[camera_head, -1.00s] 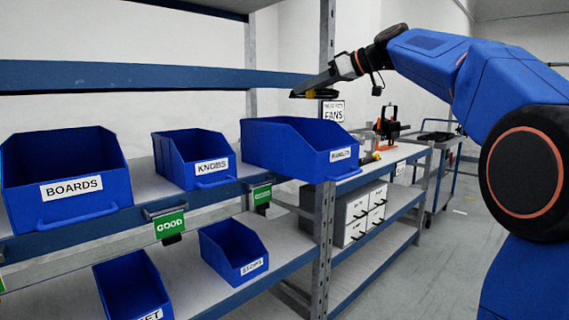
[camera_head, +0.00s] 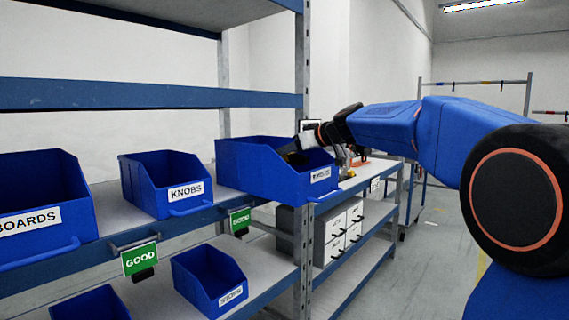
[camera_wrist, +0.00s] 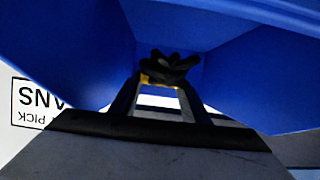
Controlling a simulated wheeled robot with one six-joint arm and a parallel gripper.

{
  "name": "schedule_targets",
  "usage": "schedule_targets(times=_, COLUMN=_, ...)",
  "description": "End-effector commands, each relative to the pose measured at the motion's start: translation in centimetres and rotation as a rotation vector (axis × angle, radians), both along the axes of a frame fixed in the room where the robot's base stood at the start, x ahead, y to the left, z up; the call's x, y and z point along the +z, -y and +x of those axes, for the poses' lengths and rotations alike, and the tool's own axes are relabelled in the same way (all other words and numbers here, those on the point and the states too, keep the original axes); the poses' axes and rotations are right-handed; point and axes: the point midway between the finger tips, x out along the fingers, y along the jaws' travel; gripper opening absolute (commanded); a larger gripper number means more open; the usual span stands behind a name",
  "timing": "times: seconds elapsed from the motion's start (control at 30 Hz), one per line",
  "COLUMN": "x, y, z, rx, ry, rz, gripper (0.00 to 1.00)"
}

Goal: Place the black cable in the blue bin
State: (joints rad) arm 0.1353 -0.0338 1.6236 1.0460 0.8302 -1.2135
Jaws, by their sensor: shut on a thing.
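My gripper (camera_wrist: 165,88) is shut on the black cable (camera_wrist: 170,64), a dark bundle between the fingertips in the wrist view. The blue walls of a bin (camera_wrist: 225,75) surround the cable on the far side and both sides. In the head view my gripper (camera_head: 296,147) reaches down into the open top of the blue bin (camera_head: 245,170) at the right end of the shelf. That bin's front label is too small to read surely. The bin wall hides the fingertips and the cable in the head view.
Blue bins labelled KNOBS (camera_head: 165,195) and BOARDS (camera_head: 75,235) stand to the left on the same shelf. More blue bins (camera_head: 208,285) are on the lower shelf. A grey upright post (camera_head: 302,65) rises beside the bin. White drawers (camera_head: 338,232) stand below right.

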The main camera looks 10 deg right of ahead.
Motion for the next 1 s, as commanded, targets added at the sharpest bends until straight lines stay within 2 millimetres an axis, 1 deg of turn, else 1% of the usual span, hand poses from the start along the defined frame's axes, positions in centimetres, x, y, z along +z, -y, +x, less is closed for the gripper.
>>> schedule_targets(times=0.1, x=-1.8, y=0.0, z=0.0, rx=-0.001, ry=-0.002, rz=0.002, gripper=0.10)
schedule_targets(times=0.23, x=-2.8, y=0.0, z=0.0, rx=-0.001, ry=-0.001, rz=0.001, gripper=0.10)
schedule_targets(times=0.57, x=-3.1, y=0.0, z=0.0, rx=0.000, ry=0.000, rz=0.000, gripper=0.10)
schedule_targets(times=0.97, x=-4.0, y=0.0, z=0.0, rx=-0.001, ry=0.000, rz=0.002, gripper=0.10)
schedule_targets(times=1.0, x=-4.0, y=0.0, z=0.0, rx=-0.001, ry=-0.001, rz=0.001, gripper=0.52)
